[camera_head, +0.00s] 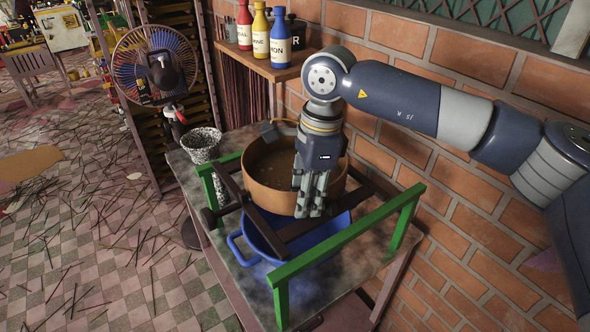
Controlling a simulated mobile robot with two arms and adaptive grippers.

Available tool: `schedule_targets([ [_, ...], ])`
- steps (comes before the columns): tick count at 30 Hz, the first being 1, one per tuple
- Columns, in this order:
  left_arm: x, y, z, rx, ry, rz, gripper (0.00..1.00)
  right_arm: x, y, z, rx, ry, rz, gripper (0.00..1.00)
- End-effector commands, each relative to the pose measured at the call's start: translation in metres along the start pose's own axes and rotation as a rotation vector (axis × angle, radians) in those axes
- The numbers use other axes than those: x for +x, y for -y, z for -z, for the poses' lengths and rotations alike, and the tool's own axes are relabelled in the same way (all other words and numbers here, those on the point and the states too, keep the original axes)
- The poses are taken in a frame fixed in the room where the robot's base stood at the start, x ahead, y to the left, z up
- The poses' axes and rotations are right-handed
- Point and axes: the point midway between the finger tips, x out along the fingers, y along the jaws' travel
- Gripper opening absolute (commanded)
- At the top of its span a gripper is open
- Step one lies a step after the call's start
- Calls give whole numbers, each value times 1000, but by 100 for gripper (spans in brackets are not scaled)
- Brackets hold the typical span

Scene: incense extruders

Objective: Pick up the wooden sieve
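The wooden sieve (272,200) is a round, brown, wide-rimmed vessel. It sits level on dark wooden bars above a blue basin (292,238). My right gripper (314,208) points down at the right part of the sieve's near side. Its fingers overlap the sieve wall and hide part of it. They look close together, but whether they touch or clasp the wall cannot be told. My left gripper is not in view.
A green-railed frame (345,242) surrounds the basin on a small table (222,270). A speckled pot (201,146) stands at the left. A shelf (262,66) with bottles and a brick wall (465,215) are behind. Sticks litter the tiled floor.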

Motion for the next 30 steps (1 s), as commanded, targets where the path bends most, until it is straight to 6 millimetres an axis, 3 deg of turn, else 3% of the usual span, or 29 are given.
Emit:
schedule_targets([
  [1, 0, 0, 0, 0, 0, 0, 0, 0, 0, 0, 0, 0, 0, 20],
  [4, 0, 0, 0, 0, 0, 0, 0, 0, 0, 0, 0, 0, 0, 0],
  [19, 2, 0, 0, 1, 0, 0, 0, -4, 0, 0, -1, 0, 2, 0],
  [27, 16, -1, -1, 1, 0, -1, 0, -34, 1, -5, -2, 1, 6, 0],
  [30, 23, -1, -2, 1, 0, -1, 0, -33, -16, -14, -8, 0, 1, 0],
])
